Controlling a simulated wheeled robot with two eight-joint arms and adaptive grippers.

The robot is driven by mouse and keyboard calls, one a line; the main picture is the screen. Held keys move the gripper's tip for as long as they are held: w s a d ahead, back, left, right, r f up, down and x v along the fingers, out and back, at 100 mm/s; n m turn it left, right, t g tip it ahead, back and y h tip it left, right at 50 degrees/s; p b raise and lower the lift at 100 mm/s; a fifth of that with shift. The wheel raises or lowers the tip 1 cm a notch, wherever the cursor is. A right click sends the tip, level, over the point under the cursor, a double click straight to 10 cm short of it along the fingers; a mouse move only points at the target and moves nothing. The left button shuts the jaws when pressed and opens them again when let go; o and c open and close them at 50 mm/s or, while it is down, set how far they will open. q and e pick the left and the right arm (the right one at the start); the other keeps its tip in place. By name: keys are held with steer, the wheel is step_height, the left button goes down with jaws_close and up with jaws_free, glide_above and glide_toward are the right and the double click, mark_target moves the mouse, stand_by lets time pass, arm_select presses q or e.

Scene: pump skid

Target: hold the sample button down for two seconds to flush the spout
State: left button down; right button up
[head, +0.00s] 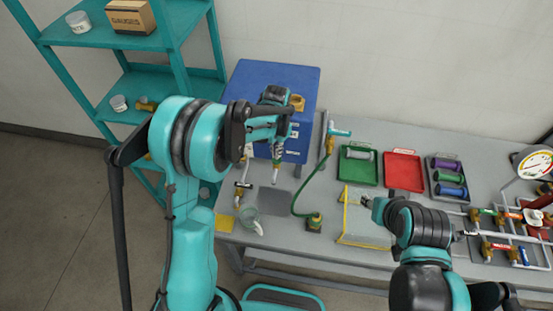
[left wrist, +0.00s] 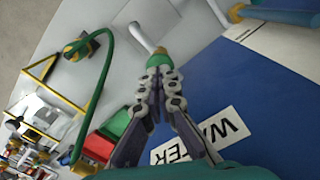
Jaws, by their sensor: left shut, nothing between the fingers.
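The blue water unit (head: 300,84) stands at the back left of the bench, and its blue face with a "WATER" label (left wrist: 208,132) fills much of the left wrist view. A pale bent spout (left wrist: 144,36) comes out beside a green part with a brass collar (left wrist: 158,59). My left gripper (left wrist: 160,78) is shut and empty, its tips at that green and brass part; whether they touch it I cannot tell. The sample button is not clearly seen apart from this part. In the head view my left gripper (head: 277,153) is before the blue face. My right gripper (head: 372,203) is above the bench; its fingers are unclear.
A clear mug (head: 250,222) stands near the front left bench edge. A green hose (head: 308,190) runs up to a brass fitting. Green (head: 358,167) and red (head: 404,171) trays lie behind a yellow-edged case (head: 362,215). Pipework with valves (head: 490,235) is at right.

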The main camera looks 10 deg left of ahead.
arm_select(q)
steer(key=shift+f+b, duration=1.1)
steer(key=shift+f, duration=0.15)
steer(key=shift+r, duration=0.1)
stand_by(2.1)
steer(key=shift+r+p, duration=0.8)
steer(key=shift+r, duration=0.5)
steer(key=shift+r, duration=0.1)
steer(key=shift+r+p, duration=1.45)
steer(key=shift+r, duration=1)
steer(key=shift+f, duration=0.1)
